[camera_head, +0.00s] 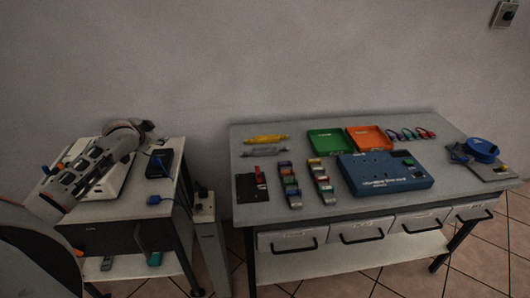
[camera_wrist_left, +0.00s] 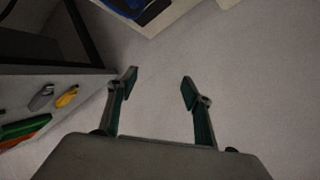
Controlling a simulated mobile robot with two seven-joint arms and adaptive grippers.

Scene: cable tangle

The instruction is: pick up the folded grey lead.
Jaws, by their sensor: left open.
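The folded grey lead (camera_head: 265,151) lies on the large grey table (camera_head: 330,211), at its back left, just in front of a folded yellow lead (camera_head: 265,139). The grey lead also shows small at the left of the left wrist view (camera_wrist_left: 41,97), beside the yellow lead (camera_wrist_left: 67,95). My left arm comes in from the left over the small side table. My left gripper (camera_wrist_left: 160,84) is open with nothing between its fingers, well apart from the grey lead. In the head view its fingertips are hard to make out. My right gripper is not in view.
A green tray (camera_head: 327,142), an orange tray (camera_head: 370,139) and a blue box (camera_head: 384,174) stand right of the leads. A black panel (camera_head: 252,188) lies in front. The side table holds a black device (camera_head: 159,163). A gap separates the tables; a wall (camera_head: 260,60) rises behind.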

